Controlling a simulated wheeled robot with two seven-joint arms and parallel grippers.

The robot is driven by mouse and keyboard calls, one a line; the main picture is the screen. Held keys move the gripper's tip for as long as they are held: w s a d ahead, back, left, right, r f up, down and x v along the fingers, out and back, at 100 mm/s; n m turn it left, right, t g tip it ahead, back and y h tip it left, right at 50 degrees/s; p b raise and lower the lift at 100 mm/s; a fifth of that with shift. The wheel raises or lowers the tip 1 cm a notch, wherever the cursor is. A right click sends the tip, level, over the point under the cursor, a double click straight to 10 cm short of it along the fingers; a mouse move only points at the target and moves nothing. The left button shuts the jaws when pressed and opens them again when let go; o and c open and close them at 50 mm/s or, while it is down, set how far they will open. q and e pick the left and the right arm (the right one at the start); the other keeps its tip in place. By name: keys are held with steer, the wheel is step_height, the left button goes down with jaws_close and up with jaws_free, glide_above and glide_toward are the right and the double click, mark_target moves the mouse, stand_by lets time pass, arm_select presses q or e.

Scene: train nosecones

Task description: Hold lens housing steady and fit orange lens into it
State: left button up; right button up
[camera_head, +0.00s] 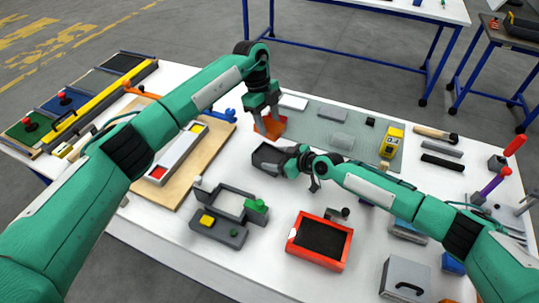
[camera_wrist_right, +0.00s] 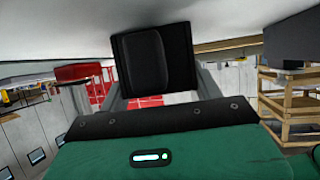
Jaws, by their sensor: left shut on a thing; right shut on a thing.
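The orange lens (camera_head: 269,128) is held in my left gripper (camera_head: 264,112), which points down over the middle of the table. The dark lens housing (camera_head: 266,158) is held in my right gripper (camera_head: 290,160), which reaches in from the right. The lens is above the housing in the head view, and the two appear apart. In the right wrist view the black housing (camera_wrist_right: 141,60) sits between both fingers of my right gripper (camera_wrist_right: 155,88). The lens's underside and the far side of the housing are hidden.
A grey-green mat (camera_head: 345,118) with grey blocks and a yellow device (camera_head: 391,141) lies behind. A grey fixture (camera_head: 220,232) and a red-framed tray (camera_head: 318,241) stand in front. A wooden board (camera_head: 150,192) with a light panel is at left. Bare white table lies between them.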

arm_select(q)
steer(key=shift+f, duration=0.55)
arm_select(e)
steer(key=shift+s+f, duration=0.1)
steer(key=shift+f, duration=0.1)
arm_select(q)
step_height(320, 180, down, 9)
steer(key=shift+f, duration=0.15)
steer(key=o, duration=1.1)
steer(key=shift+c, duration=0.2)
steer(key=v, duration=1.2)
